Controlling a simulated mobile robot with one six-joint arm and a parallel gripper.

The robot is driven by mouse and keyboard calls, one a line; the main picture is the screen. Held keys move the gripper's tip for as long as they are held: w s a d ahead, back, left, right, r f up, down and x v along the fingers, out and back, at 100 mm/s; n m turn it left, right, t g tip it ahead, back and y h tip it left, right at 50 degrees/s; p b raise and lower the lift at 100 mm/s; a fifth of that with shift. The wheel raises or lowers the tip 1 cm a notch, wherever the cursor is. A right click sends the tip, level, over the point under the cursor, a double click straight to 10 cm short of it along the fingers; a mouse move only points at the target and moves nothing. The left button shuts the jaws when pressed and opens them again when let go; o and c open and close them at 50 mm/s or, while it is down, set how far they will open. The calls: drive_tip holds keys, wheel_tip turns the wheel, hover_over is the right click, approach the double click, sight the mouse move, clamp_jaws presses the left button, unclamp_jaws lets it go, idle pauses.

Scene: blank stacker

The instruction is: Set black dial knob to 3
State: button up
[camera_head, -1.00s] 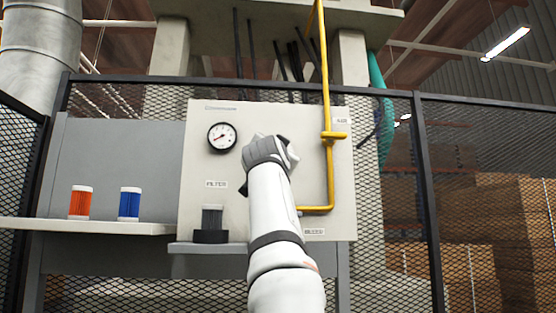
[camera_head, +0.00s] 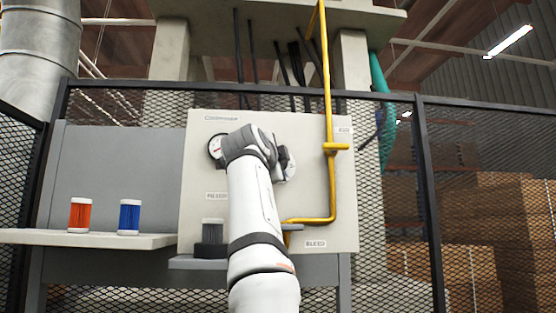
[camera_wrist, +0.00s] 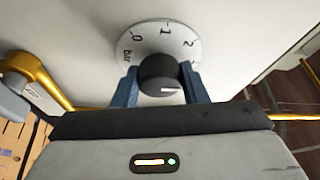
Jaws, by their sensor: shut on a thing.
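The black dial knob (camera_wrist: 158,72) sits in front of a round white dial face (camera_wrist: 150,38) in the wrist view. The face shows 0, "bar", 1 and 2, with another mark partly hidden at its right edge. A short white line on the knob's front points to the right in that view. My gripper (camera_wrist: 160,82) has its blue fingers on either side of the knob, shut on it. In the head view my gripper (camera_head: 281,160) is at the panel, and the dial face (camera_head: 291,167) shows only partly behind it; the knob is hidden there.
A gauge (camera_head: 214,147) is left of my wrist on the panel (camera_head: 320,180). A yellow pipe (camera_head: 328,110) runs down the right side. A dark filter (camera_head: 211,232) stands below; orange (camera_head: 80,215) and blue (camera_head: 129,217) cartridges stand on the left shelf (camera_head: 90,239).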

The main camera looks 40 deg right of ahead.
drive_tip(key=shift+f+m, duration=0.1)
drive_tip(key=shift+m, duration=0.2)
drive_tip(key=o, duration=1)
drive_tip(key=shift+s, duration=0.1)
drive_tip(key=b+v, duration=0.3)
drive_tip(key=v, duration=0.4)
drive_tip(key=shift+s+a, duration=0.2)
drive_tip(key=shift+a, duration=0.1)
